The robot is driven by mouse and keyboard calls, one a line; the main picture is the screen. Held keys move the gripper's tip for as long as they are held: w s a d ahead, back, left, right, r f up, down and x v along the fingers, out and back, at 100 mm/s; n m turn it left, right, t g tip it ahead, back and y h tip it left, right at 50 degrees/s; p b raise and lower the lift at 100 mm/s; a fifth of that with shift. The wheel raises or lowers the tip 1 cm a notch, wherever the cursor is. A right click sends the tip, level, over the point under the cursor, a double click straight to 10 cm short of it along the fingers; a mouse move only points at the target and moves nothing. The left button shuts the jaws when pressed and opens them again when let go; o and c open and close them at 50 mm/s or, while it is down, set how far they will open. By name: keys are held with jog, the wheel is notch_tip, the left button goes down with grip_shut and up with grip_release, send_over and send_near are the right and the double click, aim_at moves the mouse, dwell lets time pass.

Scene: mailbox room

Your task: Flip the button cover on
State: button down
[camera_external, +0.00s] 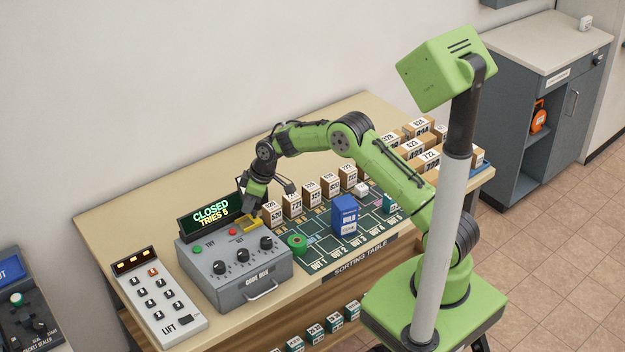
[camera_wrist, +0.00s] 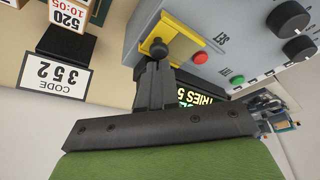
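The grey code box (camera_external: 235,270) stands on the table with black knobs, a green button (camera_external: 197,249) and a red button (camera_external: 232,232). The yellow button cover (camera_external: 248,224) is at its back right corner. In the wrist view the yellow cover (camera_wrist: 172,36) shows beside the red button (camera_wrist: 199,57) and the green button (camera_wrist: 237,80). My gripper (camera_external: 251,214) is directly at the cover. In the wrist view the dark fingers of my gripper (camera_wrist: 158,55) are close together and reach the cover's edge. Whether they touch it is unclear. The fingers hide part of the cover.
A display (camera_external: 212,214) reading CLOSED, TRIES 5 stands behind the box. A code card (camera_wrist: 56,78) reads 352. A lift panel (camera_external: 160,295) is left.

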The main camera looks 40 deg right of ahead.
jog(key=p+v, duration=0.3)
jog(key=v, duration=0.7)
jog(key=s+d+r+m+t+h+b, duration=0.1)
jog(key=s+d+r+m, duration=0.1)
jog(key=s+d+r, duration=0.5)
jog(key=s+d+r+m+t+h+b, duration=0.1)
jog(key=s+d+r+m, duration=0.15)
jog(key=s+r, duration=0.7)
jog(key=s+d+f+m+b, duration=0.1)
jog(key=s+d+m, duration=0.1)
jog(key=s, duration=0.8)
jog(key=s+d+f+m, duration=0.2)
jog(key=s+d, duration=0.2)
jog(key=s, duration=0.6)
jog(key=shift+t+h+b, duration=0.4)
jog(key=shift+d+m, duration=0.1)
jog(key=shift+m, duration=0.15)
